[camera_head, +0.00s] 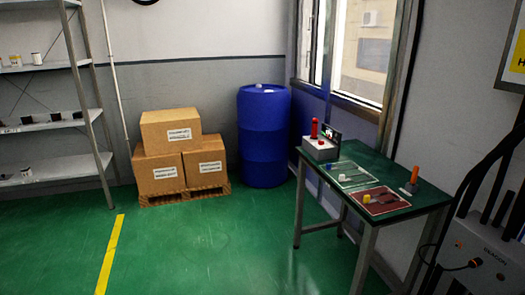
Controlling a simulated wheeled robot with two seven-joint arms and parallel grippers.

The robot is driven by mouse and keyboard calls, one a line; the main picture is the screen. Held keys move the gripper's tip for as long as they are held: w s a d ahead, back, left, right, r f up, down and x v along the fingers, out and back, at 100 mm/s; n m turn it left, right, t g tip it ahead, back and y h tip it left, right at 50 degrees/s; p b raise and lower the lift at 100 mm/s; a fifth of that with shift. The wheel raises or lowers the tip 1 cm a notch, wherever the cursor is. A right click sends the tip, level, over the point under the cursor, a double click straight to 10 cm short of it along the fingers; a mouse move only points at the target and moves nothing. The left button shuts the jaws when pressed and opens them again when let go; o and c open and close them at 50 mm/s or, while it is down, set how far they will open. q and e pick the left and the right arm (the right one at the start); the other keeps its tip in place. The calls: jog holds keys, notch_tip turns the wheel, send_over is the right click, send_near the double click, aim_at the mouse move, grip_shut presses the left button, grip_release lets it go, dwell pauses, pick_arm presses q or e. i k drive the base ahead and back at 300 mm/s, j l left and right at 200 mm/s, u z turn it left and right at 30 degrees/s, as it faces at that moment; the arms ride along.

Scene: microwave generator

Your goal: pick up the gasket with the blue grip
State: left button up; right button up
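A small table (432,199) with a green top stands at the right, below the window. On it lies a pale grey-green tray (358,179) holding small parts. A tiny blue spot (329,167) shows at this tray's left end; it may be the blue grip, but the gasket's shape is too small to make out. Neither of my grippers is in view.
A grey box with a red post (314,130) stands at the table's back left; an orange upright piece (413,176) stands at its right. A blue barrel (263,140), stacked cartons (160,172) and a shelf (50,125) stand behind. Green floor (210,245) is clear.

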aim_at(328, 167)
jog(key=i+z, duration=0.15)
jog(key=i, duration=0.35)
jog(key=i+j+z, duration=0.1)
jog(key=i, duration=0.4)
jog(key=i+j+z, duration=0.15)
jog(key=i, duration=0.35)
